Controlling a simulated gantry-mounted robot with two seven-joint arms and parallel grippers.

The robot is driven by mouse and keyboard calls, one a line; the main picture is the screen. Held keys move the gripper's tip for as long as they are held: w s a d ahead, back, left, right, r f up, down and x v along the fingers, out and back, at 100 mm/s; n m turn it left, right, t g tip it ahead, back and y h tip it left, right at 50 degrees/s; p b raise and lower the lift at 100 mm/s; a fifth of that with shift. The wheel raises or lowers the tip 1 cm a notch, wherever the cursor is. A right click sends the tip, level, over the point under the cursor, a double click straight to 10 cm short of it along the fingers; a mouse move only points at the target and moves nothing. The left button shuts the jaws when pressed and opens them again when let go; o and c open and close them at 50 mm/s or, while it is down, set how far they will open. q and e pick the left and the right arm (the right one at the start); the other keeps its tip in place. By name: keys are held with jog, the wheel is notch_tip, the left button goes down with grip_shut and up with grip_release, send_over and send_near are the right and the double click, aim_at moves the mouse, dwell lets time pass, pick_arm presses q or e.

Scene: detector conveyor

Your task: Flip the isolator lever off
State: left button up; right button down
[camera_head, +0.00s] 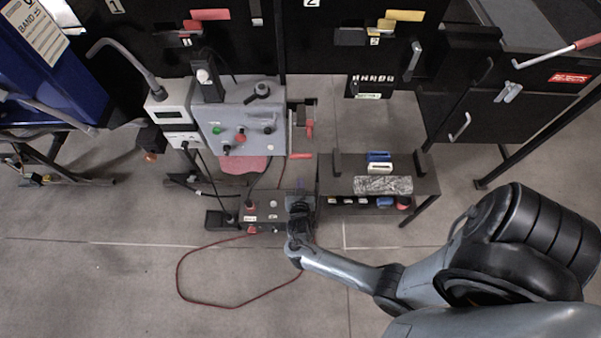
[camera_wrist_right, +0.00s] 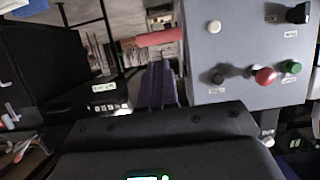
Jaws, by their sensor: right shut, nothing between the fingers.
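A red lever handle (camera_head: 301,155) sticks out at the lower right side of the grey control box (camera_head: 240,108) in the head view. It looks like the isolator lever. In the right wrist view the red handle (camera_wrist_right: 160,37) lies level, beside the grey box (camera_wrist_right: 240,40). My right gripper (camera_head: 300,185) is shut and empty, below the handle in the head view. Its purple fingers (camera_wrist_right: 160,85) point toward the handle in the wrist view, and whether they touch it cannot be told. The handle's pivot is not clear. My left gripper is not in view.
The box carries a green button (camera_head: 216,130), a red button (camera_head: 240,137) and black knobs. A low black table (camera_head: 345,165) with small items stands right of my right gripper. A red cable (camera_head: 180,275) loops on the floor. Open floor lies in front.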

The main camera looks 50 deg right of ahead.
jog(key=shift+v, duration=1)
jog(key=shift+s+f, duration=0.1)
jog(key=shift+f, duration=0.15)
